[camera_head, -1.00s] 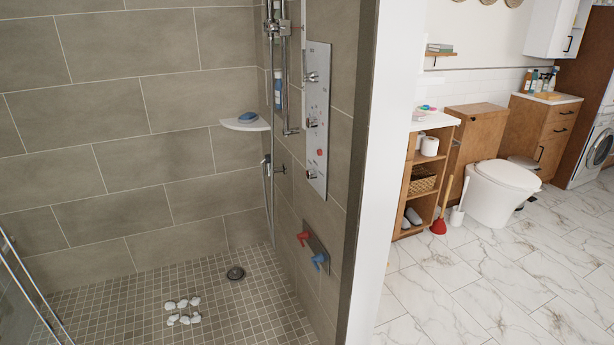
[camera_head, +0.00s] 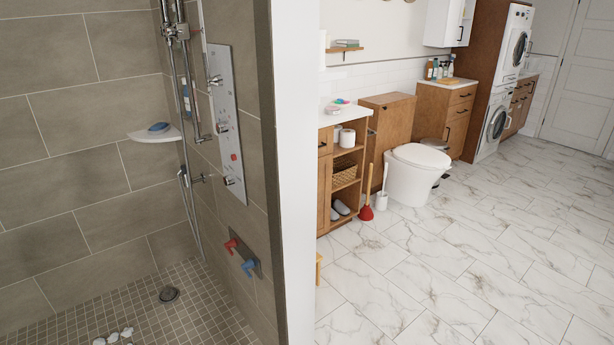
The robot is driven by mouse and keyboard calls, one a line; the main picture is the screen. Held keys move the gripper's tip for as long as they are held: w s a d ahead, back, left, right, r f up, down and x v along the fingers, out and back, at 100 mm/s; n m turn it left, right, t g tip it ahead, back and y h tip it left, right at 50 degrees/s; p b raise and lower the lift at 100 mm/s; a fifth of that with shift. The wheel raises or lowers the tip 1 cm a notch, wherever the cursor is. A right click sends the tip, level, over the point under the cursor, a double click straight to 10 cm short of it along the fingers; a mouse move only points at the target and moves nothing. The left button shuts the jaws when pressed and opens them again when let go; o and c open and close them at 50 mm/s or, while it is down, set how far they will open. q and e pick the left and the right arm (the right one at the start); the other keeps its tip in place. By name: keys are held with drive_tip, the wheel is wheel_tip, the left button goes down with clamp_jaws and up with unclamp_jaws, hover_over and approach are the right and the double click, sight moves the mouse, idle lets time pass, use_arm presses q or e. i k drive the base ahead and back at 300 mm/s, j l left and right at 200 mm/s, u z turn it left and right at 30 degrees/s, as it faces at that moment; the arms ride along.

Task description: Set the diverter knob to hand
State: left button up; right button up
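A grey shower panel (camera_head: 226,120) is fixed upright on the tiled shower wall. It carries several metal knobs: an upper one (camera_head: 214,80), a middle one (camera_head: 221,128) and a lower one (camera_head: 232,181), plus a small red spot (camera_head: 234,157). I cannot tell which is the diverter knob, and the markings are too small to read. A red lever (camera_head: 231,245) and a blue lever (camera_head: 249,267) sit on a plate below the panel. Neither of my grippers is in view.
A white wall end (camera_head: 298,170) divides the shower from the room. A corner shelf (camera_head: 155,135) holds a blue item. White stones (camera_head: 115,335) lie near the drain (camera_head: 168,294). A wooden cabinet (camera_head: 325,185), plunger (camera_head: 366,212) and toilet (camera_head: 416,172) stand right; the marble floor (camera_head: 440,270) is largely clear.

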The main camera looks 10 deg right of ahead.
sight(229, 180)
drive_tip(key=i+j+z, duration=0.35)
drive_tip(key=j+z, duration=0.2)
drive_tip(key=z, duration=0.15)
drive_tip(key=i+j+z, duration=0.2)
drive_tip(key=j+z, duration=0.15)
drive_tip(key=i+j+z, duration=0.1)
drive_tip(key=j+z, duration=0.65)
drive_tip(key=j, duration=0.15)
